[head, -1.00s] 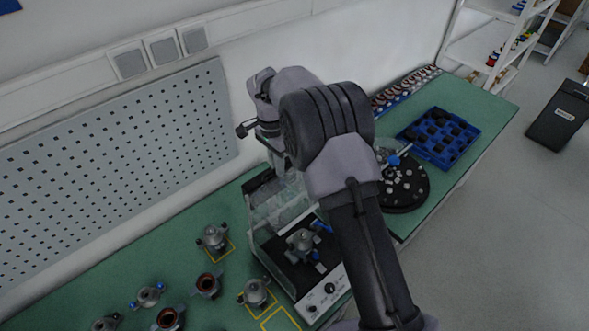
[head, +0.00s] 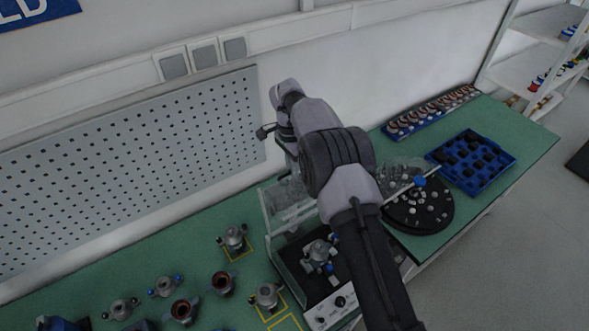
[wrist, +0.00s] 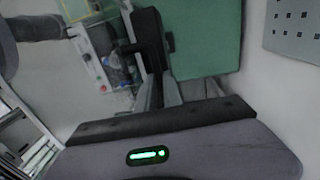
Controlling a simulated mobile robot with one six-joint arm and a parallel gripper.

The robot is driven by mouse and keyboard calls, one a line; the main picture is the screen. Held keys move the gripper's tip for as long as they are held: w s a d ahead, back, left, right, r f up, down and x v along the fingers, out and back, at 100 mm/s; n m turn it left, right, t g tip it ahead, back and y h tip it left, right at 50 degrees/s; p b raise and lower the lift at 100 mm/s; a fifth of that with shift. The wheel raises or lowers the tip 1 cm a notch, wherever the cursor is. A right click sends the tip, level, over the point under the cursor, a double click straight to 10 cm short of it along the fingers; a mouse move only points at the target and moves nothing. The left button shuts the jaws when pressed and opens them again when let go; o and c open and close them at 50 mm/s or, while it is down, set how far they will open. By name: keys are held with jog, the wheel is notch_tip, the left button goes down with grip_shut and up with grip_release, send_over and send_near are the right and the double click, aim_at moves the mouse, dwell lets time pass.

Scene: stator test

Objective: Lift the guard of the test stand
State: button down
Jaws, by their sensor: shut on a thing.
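The test stand (head: 345,302) is a black box with a white front panel and knobs, low in the middle of the head view. A stator (head: 320,252) with blue parts sits on it. The clear, pale-framed guard (head: 287,213) stands raised above the stand's rear; my arm hides its right part. My gripper (wrist: 157,88) is shut on the guard in the wrist view, though the exact contact is hard to make out. In the head view the gripper is mostly hidden. The stand's panel (wrist: 101,72) also shows in the wrist view.
Several motor parts (head: 222,282) lie on the green bench left of the stand. A black round tray (head: 418,212) of small parts and a blue crate (head: 470,160) stand at right. A perforated panel (head: 130,150) lines the wall behind.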

jog(key=shift+w+a, duration=0.15)
jog(key=c, duration=1.7)
grip_release()
jog(key=shift+w+a, duration=0.1)
jog(key=shift+w, duration=0.05)
jog(key=shift+o, duration=1.1)
jog(key=shift+w+a+f, duration=0.2)
jog(key=shift+w+f, duration=0.05)
jog(key=shift+w, duration=0.1)
jog(key=shift+s+d+r, duration=0.1)
jog(key=shift+s+d, duration=0.05)
jog(key=shift+s, duration=0.1)
jog(key=shift+w, duration=0.1)
notch_tip(320, 180, up, 17)
jog(key=p, duration=0.6)
jog(key=shift+w+a+r, duration=0.2)
jog(key=shift+w+a, duration=0.2)
jog(key=shift+w, duration=0.05)
